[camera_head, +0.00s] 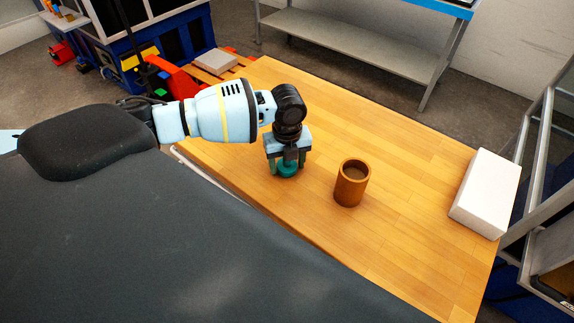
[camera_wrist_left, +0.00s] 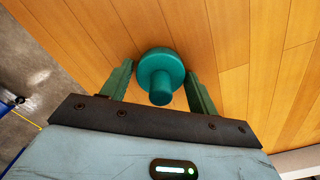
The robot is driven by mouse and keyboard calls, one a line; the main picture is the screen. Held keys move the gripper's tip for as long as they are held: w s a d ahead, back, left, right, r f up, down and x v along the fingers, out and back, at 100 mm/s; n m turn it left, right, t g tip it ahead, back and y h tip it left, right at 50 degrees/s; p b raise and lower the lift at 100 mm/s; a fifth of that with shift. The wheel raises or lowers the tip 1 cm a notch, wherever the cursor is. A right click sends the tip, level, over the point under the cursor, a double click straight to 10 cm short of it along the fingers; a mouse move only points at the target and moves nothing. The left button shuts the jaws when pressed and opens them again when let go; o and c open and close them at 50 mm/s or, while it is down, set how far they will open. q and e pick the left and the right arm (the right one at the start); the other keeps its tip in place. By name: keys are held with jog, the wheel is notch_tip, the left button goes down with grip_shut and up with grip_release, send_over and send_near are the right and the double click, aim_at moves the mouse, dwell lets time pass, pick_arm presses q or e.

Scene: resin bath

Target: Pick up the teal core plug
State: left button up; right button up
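The teal core plug (camera_wrist_left: 161,70) stands on the wooden table, a round wide disc with a narrower stem pointing up toward my wrist camera. In the head view the teal core plug (camera_head: 288,170) shows only in part below my left gripper (camera_head: 287,164). The left gripper points down over the plug. In the left wrist view its two green fingers (camera_wrist_left: 160,72) are open on either side of the plug, with gaps to the stem. My right gripper is not in view.
A brown cup (camera_head: 352,184) stands on the wooden table (camera_head: 410,215) to the right of the left gripper. A white box (camera_head: 485,193) lies at the table's right end. The table between cup and box is clear. A metal shelf (camera_head: 350,42) stands behind.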

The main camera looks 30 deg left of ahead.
pick_arm(q)
jog(key=c, duration=0.8)
jog(key=shift+o, duration=0.2)
jog(key=shift+r, duration=0.45)
jog(key=r, duration=0.2)
jog(key=shift+s+a+r, duration=0.15)
jog(key=shift+s+r, duration=0.1)
jog(key=shift+r, duration=0.15)
jog(key=s+a, duration=0.2)
jog(key=s, duration=0.5)
jog(key=s+a+r, duration=0.1)
jog(key=s+a, duration=0.1)
jog(key=s, duration=0.5)
jog(key=shift+s+a+r, duration=0.2)
jog(key=shift+s+a, duration=0.05)
jog(key=shift+s, duration=0.15)
